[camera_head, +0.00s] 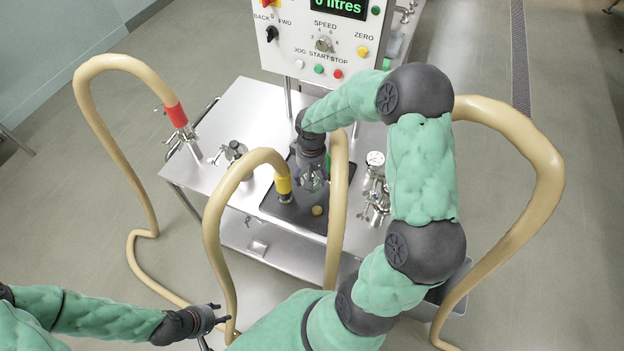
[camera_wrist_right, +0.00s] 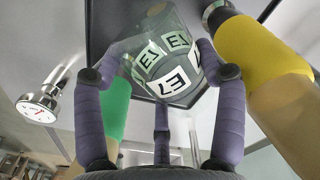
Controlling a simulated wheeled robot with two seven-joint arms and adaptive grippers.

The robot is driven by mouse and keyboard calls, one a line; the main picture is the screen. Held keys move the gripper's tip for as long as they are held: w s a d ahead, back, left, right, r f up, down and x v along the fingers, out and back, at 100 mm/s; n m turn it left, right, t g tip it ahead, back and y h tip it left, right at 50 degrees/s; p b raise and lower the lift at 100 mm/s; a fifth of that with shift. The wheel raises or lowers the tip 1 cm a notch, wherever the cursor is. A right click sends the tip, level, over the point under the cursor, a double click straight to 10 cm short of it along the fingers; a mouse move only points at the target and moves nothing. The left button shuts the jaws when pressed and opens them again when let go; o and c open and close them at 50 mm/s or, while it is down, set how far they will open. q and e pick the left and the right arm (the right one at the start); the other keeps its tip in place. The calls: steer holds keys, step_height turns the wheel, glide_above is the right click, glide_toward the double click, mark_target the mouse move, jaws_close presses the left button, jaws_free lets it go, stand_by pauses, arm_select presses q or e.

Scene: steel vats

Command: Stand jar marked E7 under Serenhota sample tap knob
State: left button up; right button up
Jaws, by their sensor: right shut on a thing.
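The clear glass jar (camera_wrist_right: 168,60) with white E7 labels is between the purple fingers of my right gripper (camera_wrist_right: 165,80) in the right wrist view. The gripper is shut on it. In the head view my right gripper (camera_head: 312,182) holds the jar low over the dark tray on the steel table, between the yellow-collared and green-collared hose ends. Whether the jar touches the tray I cannot tell. My left gripper (camera_head: 218,316) is open and empty at the lower left, away from the table. No sample tap name is readable, so I cannot pick out the Serenhota knob.
The dark tray (camera_head: 278,211) lies on the steel table (camera_head: 237,105). The yellow-collared hose (camera_head: 283,186) and green-collared hose (camera_wrist_right: 116,108) stand close to the jar. A red-collared hose (camera_head: 176,115) is at left. A dial gauge (camera_head: 375,158) stands right. A control box (camera_head: 322,50) rises behind.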

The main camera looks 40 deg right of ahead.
steer(key=w+d+f, duration=0.2)
steer(key=f, duration=0.1)
steer(key=w+d+f+b, duration=0.1)
steer(key=f, duration=0.1)
steer(key=shift+f, duration=0.2)
steer(key=shift+w+f+b, duration=0.1)
steer(key=shift+f+b, duration=0.4)
steer(key=shift+f, duration=1.1)
steer(key=shift+f, duration=0.2)
steer(key=o, duration=1.3)
steer(key=shift+r, duration=0.1)
